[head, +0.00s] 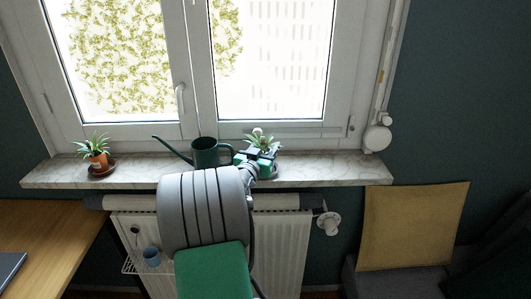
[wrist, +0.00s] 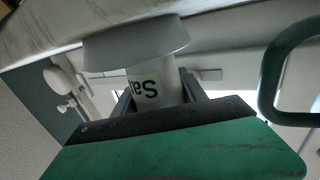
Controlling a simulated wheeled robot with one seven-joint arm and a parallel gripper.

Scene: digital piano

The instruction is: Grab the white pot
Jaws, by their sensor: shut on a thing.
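The white pot (wrist: 146,92) shows in the wrist view with dark lettering on its side, upside down in the picture. Its pale saucer (wrist: 138,42) shows against its base. My gripper (wrist: 157,88) has its two dark fingers on either side of the pot and is shut on it. In the head view, my gripper (head: 255,159) is at the windowsill, and the pot's green plant (head: 263,142) rises just behind it. The pot is mostly hidden there by my gripper. I cannot tell whether it touches the sill.
A dark green watering can (head: 204,153) stands on the marble windowsill (head: 330,171), close to the left of my gripper. Its handle (wrist: 270,80) shows in the wrist view. An orange potted plant (head: 97,158) stands far left. The window is behind; the sill's right part is free.

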